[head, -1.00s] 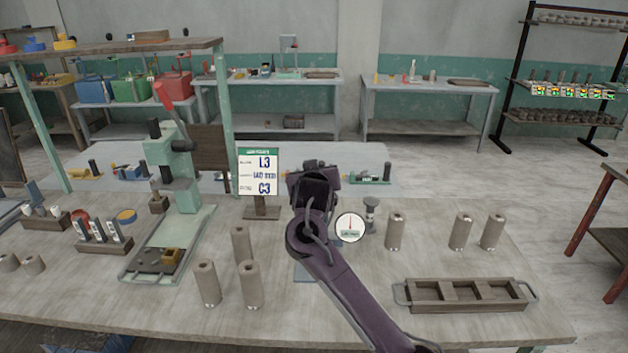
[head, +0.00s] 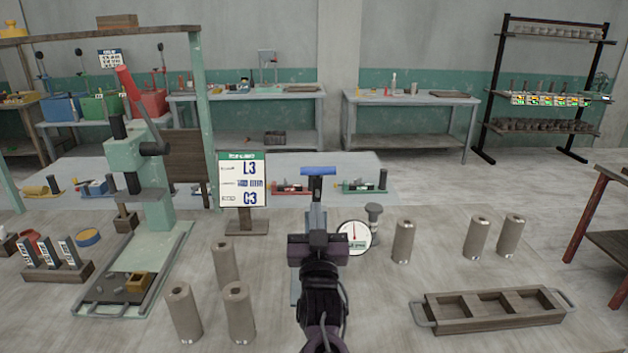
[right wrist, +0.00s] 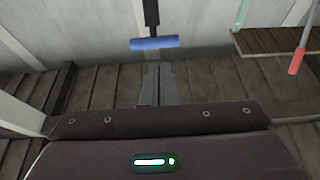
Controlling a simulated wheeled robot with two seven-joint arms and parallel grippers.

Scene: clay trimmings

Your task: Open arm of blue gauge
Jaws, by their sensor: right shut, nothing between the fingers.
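A blue bar (head: 318,171), which looks like the handle on the gauge's arm, shows just beyond my right gripper (head: 317,208) in the head view. In the right wrist view the blue bar (right wrist: 154,43) lies crosswise on a dark stem, just past the fingertips (right wrist: 156,72). The right gripper is shut and empty; I cannot tell whether it touches the bar. The gauge's round white dial (head: 355,237) with a red needle is to the right of the gripper. My wrist hides most of the gauge's body. My left gripper is not in view.
A sign reading L3 and C3 (head: 243,182) stands left of the gripper, near a green press (head: 145,185). Several clay cylinders (head: 239,312) stand on both sides. A wooden tray (head: 495,321) lies front right. A grey post (head: 374,222) stands beside the dial.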

